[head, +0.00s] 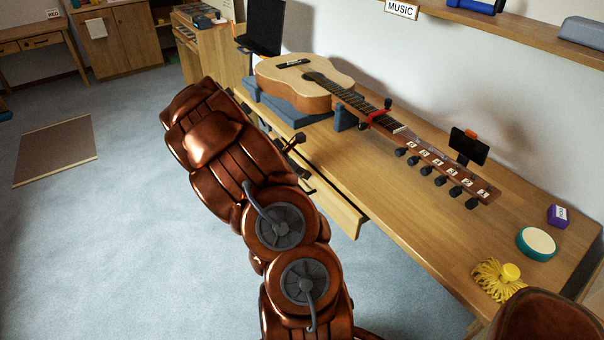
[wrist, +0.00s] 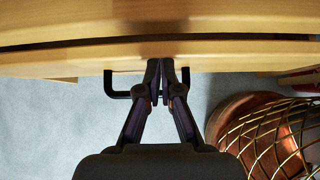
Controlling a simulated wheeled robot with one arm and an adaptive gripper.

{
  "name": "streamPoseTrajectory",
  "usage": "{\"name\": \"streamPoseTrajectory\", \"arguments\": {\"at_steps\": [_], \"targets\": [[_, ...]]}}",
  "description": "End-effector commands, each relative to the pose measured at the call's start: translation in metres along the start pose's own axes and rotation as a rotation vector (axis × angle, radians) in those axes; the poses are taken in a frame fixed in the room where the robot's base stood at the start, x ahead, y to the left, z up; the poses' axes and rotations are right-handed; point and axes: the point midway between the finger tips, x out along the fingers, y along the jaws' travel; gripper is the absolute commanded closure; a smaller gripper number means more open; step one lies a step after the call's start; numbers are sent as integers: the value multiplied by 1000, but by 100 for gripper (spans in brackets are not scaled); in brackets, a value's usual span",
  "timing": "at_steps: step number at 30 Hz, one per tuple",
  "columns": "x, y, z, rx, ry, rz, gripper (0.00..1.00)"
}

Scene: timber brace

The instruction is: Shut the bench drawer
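The bench drawer (head: 345,213) stands out a little from under the wooden bench top (head: 410,220) in the head view; my arm hides its left part. In the wrist view the drawer's pale wooden front (wrist: 240,58) runs across below the bench edge (wrist: 240,18), with a dark gap between them. Its black bar handle (wrist: 112,93) is on the front. My gripper (wrist: 161,68) has its fingertips close together at the handle, by the drawer front. The fingers cross the bar; I cannot tell whether they touch the front.
A guitar (head: 300,80) lies on a blue support on the bench, its neck toward the right. A yellow cord coil (head: 492,281), a round teal-rimmed tin (head: 537,243) and a purple box (head: 558,215) sit at the right end. The floor at left is open around a brown mat (head: 55,150).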

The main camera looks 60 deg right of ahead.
Motion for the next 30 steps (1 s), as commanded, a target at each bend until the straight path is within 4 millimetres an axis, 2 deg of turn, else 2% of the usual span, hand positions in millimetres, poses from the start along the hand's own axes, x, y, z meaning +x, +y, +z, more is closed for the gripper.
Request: {"name": "streamPoseTrajectory", "arguments": {"at_steps": [2,8,13,24,30], "targets": [[1,-3,7,-1,-10,-7,100],[-14,-4,-6,-3,-11,-2,100],[-35,-4,-28,-6,-9,6,100],[-100,-4,-28,-1,-6,6,100],[-123,-4,-28,1,-4,5,100]]}}
